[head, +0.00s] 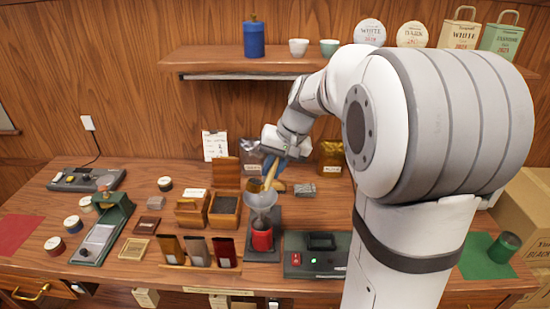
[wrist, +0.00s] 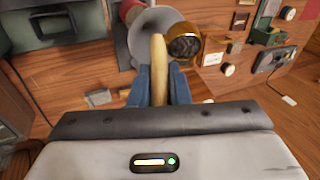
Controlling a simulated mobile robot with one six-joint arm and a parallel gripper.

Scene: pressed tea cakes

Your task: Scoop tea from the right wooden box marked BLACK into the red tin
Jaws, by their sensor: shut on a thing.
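My gripper (head: 273,166) is shut on the wooden handle of a scoop (wrist: 160,62); its blue fingers (wrist: 159,88) grip both sides. The scoop's round brass bowl shows dark, textured contents in the wrist view, and sits at the edge of a grey funnel (head: 261,198). The funnel also shows behind the scoop in the wrist view (wrist: 145,40). It stands over the red tin (head: 262,239). The right wooden box (head: 224,221) is open and holds dark tea; its marking is not readable. The left wooden box (head: 188,217) is beside it.
Several pouches (head: 197,252) stand in front of the boxes. A dark device with a green light (head: 316,262) is right of the tin. A green and silver device (head: 104,232) is at left. Gold and dark bags stand behind my gripper. A shelf (head: 225,64) hangs above.

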